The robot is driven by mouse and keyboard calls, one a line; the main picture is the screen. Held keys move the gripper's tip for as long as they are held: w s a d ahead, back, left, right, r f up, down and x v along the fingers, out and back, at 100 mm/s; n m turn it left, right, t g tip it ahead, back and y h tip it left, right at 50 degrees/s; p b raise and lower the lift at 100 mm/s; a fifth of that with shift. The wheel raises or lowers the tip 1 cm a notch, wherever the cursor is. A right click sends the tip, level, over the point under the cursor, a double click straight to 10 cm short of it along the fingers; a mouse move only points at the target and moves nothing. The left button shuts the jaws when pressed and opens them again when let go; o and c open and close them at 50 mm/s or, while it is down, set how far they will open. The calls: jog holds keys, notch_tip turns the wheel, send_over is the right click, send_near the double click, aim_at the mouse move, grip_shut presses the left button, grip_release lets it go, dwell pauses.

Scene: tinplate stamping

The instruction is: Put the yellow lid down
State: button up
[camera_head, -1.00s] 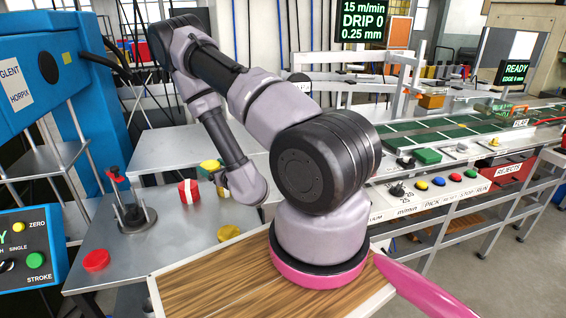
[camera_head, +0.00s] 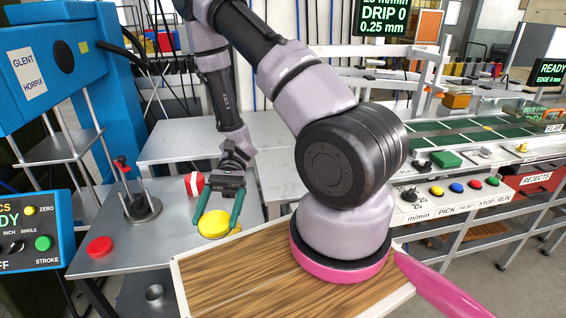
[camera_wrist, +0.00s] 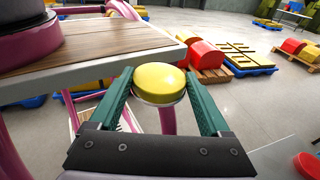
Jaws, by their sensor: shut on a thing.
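The yellow lid (camera_head: 213,224) is round and domed. My gripper (camera_head: 219,222) is shut on it, with one teal finger on each side. In the wrist view the yellow lid (camera_wrist: 160,80) sits between the fingertips of my gripper (camera_wrist: 160,92), with a paler rim below its dome. In the head view it shows over the near right part of the grey metal table (camera_head: 130,235), close to the wooden deck. I cannot tell whether its underside touches anything. A bit of yellow shows just right of the right finger, too small to identify.
A red-and-white can (camera_head: 194,185) stands just behind my gripper. A clamp stand (camera_head: 141,205) and a red disc (camera_head: 100,247) are to the left on the table. A small metal cup (camera_head: 154,292) is at the lower left. The wooden deck (camera_head: 230,280) is close on the right.

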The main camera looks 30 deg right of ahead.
jog(key=d+n+g+h, duration=0.2)
jog(key=d+n+h, duration=0.6)
jog(key=d+h, duration=0.4)
jog(key=n+t+h, duration=1.3)
jog(key=n+t, duration=0.4)
jog(key=n, duration=0.1)
send_over(274, 172)
notch_tip(274, 172, down, 7)
jog(key=shift+f, duration=2.4)
jog(key=shift+f, duration=0.1)
